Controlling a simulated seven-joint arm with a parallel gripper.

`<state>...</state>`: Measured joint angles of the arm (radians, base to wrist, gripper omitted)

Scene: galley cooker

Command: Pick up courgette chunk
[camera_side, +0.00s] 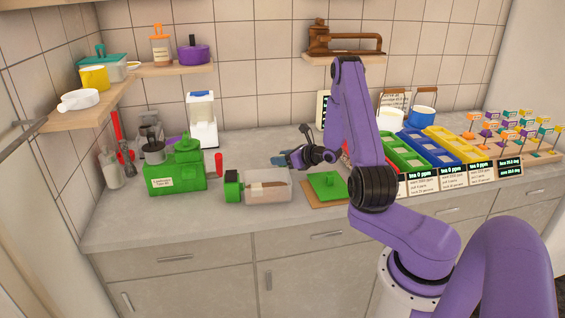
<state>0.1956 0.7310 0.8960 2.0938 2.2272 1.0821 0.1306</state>
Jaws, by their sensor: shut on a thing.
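My gripper (293,159) is low over the middle of the counter, at the end of my purple arm, with its fingers pointing left. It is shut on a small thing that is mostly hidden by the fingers. I cannot make out its colour or shape, so I cannot tell from this view whether it is the courgette chunk. A flat blue piece (279,161) shows just left of the fingertips, and I cannot tell whether it touches them. No courgette chunk is clearly visible elsewhere.
A green machine (176,173) is left. Green, blue and yellow trays (445,140) line the right.

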